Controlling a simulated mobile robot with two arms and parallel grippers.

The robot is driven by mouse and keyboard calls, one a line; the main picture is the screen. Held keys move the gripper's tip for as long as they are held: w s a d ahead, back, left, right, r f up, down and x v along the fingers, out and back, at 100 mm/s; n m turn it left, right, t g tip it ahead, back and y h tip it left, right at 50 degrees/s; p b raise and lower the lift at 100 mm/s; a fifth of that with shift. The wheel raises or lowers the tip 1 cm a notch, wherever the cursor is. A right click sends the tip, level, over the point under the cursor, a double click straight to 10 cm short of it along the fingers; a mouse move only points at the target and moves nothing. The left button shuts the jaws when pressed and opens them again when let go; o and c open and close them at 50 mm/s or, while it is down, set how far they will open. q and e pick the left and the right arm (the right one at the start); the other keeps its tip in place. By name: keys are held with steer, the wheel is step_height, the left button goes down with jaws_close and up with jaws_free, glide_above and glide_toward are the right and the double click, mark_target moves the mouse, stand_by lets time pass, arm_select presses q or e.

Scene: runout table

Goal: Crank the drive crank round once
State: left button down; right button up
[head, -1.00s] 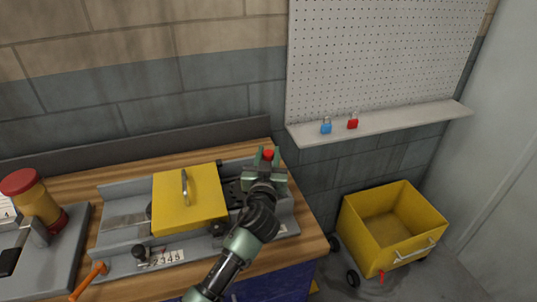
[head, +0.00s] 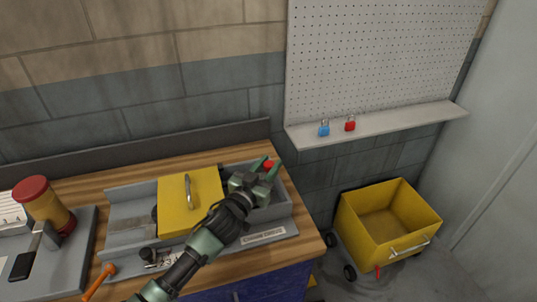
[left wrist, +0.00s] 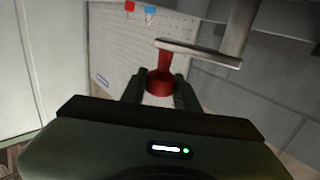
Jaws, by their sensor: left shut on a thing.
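The drive crank's red handle (head: 268,164) shows at the right end of the grey machine on the bench. My left gripper (head: 267,169) reaches it from the lower left, one finger on each side. In the left wrist view the red handle (left wrist: 160,82) stands between the fingers of my left gripper (left wrist: 157,88), which is shut on it. The crank's grey arm (left wrist: 198,52) runs right from the handle to a thick grey shaft (left wrist: 241,25). In the head view my gripper and wrist hide most of the crank. My right gripper is out of view.
A yellow cover (head: 180,208) with a handle sits on the machine (head: 130,228), left of my gripper. An orange-handled lever (head: 99,282) and a red-topped yellow post (head: 43,203) are farther left. A yellow cart (head: 388,225) stands on the floor at right.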

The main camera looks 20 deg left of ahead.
mark_target(267, 170)
arm_select(q)
steer(key=shift+s+h, duration=0.1)
steer(key=shift+h, duration=0.2)
steer(key=c, duration=1.1)
jaws_free()
steer(key=shift+o, duration=0.2)
steer(key=b+v, duration=0.2)
steer(key=v, duration=0.4)
steer(key=shift+s+f, duration=0.15)
steer(key=shift+s, duration=0.25)
steer(key=shift+s+a, duration=0.15)
steer(key=shift+s, duration=0.3)
steer(key=shift+c, duration=0.3)
